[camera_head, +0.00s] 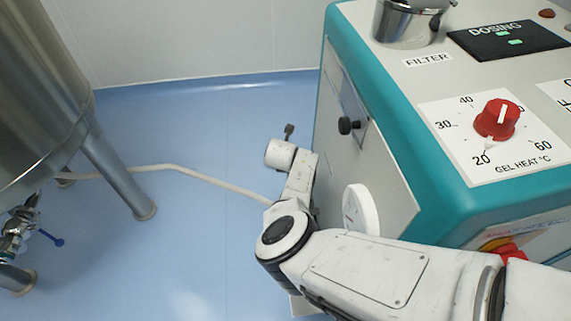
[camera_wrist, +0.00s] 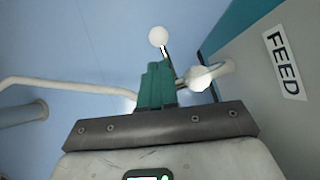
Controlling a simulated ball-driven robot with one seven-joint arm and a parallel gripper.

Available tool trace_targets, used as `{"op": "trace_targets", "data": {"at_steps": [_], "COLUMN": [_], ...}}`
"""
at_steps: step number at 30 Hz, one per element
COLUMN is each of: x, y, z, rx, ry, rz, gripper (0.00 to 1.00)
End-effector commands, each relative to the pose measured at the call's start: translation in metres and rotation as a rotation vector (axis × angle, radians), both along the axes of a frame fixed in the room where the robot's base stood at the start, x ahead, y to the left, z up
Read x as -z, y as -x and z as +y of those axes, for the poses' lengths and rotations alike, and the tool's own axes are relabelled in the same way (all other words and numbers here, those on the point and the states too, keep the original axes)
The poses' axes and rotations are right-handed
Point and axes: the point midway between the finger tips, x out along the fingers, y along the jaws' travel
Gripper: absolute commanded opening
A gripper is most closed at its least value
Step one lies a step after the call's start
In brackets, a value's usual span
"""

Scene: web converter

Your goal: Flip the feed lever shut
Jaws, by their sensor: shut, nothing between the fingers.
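The feed lever (camera_wrist: 158,37) shows in the wrist view as a white ball knob on a short metal stem, just beyond my fingertips. Its lower part is hidden behind my gripper. A metal valve body (camera_wrist: 199,78) sits right of the fingers, on a short pipe from the machine's side, beside the FEED label (camera_wrist: 285,62). My gripper (camera_wrist: 156,70) has teal fingers closed together and empty, close to the stem. I cannot tell whether they touch it. In the head view my arm reaches along the machine's side, and I cannot make out the lever there.
A steel tank (camera_head: 40,90) stands at left. A pale hose (camera_head: 190,171) crosses the blue floor, which is otherwise open.

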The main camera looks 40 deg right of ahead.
Motion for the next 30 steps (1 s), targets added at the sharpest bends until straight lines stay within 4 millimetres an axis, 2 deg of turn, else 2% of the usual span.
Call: {"op": "trace_targets", "data": {"at_steps": [1, 3, 12, 30], "x": [0.012, 0.02, 0.039, 0.042], "y": [-0.004, -0.007, -0.023, -0.029], "z": [-0.003, -0.008, -0.025, -0.031], "rx": [0.002, 0.002, 0.002, 0.0], "ry": [-0.003, -0.001, 0.0, 0.002], "rz": [-0.002, -0.001, -0.002, 0.0], "gripper": [0.0, 0.0, 0.0, 0.0]}}
